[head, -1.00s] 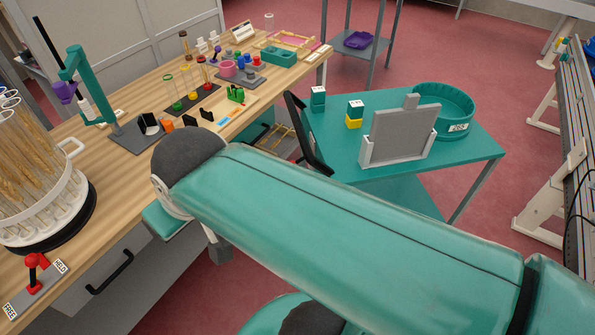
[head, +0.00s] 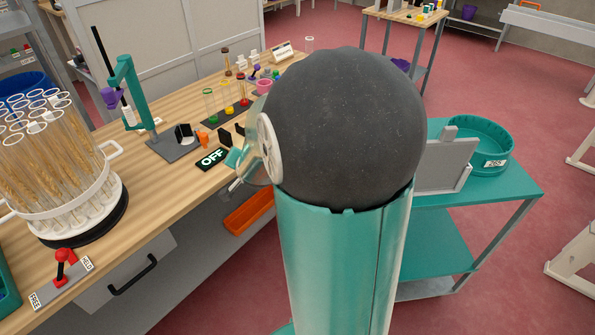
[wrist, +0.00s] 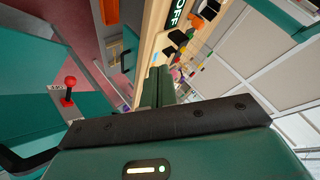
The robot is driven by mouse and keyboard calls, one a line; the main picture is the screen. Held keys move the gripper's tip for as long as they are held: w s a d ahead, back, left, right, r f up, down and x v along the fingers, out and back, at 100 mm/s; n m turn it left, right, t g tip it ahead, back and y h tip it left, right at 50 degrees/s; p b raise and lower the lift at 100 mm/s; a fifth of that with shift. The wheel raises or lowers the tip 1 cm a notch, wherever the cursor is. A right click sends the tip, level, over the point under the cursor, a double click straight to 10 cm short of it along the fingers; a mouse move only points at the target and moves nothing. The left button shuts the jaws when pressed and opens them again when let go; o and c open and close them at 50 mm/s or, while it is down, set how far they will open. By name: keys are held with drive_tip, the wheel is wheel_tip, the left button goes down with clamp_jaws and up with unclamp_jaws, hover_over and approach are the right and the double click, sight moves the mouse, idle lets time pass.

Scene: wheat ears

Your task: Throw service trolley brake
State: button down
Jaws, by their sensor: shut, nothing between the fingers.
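A red-knobbed lever (head: 62,270) stands on a grey plate at the near left corner of the wooden bench, between labels reading FREE and HELD. Which way it leans is hard to tell. In the head view my arm's dark joint and teal link mostly hide the gripper. A teal trolley (head: 515,190) stands at right, partly behind my arm.
A rack of wheat tubes (head: 60,225) stands just behind the lever. A teal stand (head: 128,90), a black OFF sign (head: 212,158) and small coloured items crowd the bench further back. An orange tray (head: 248,212) sits below the bench. Red floor is open at right.

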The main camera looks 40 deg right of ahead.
drive_tip(key=d+f+m+h, duration=0.2)
drive_tip(key=d+f+m, duration=0.3)
drive_tip(key=d+f, duration=0.4)
drive_tip(key=s+d+f+m+h, duration=0.3)
drive_tip(key=s+d+f+m, duration=0.2)
drive_tip(key=s+f+m, duration=0.2)
drive_tip(key=s+d+f+m+t+h, duration=0.1)
drive_tip(key=s+d+f+m+h, duration=0.3)
drive_tip(key=s+f+m, duration=0.3)
wheel_tip(320, 180, down, 3)
drive_tip(key=shift+s+d+f+m, duration=0.1)
drive_tip(key=shift+s+d+m, duration=0.35)
drive_tip(key=shift+d, duration=0.45)
drive_tip(key=r+x, duration=0.1)
drive_tip(key=x, duration=0.9)
drive_tip(key=shift+w+f, duration=0.15)
drive_tip(key=shift+f, duration=0.15)
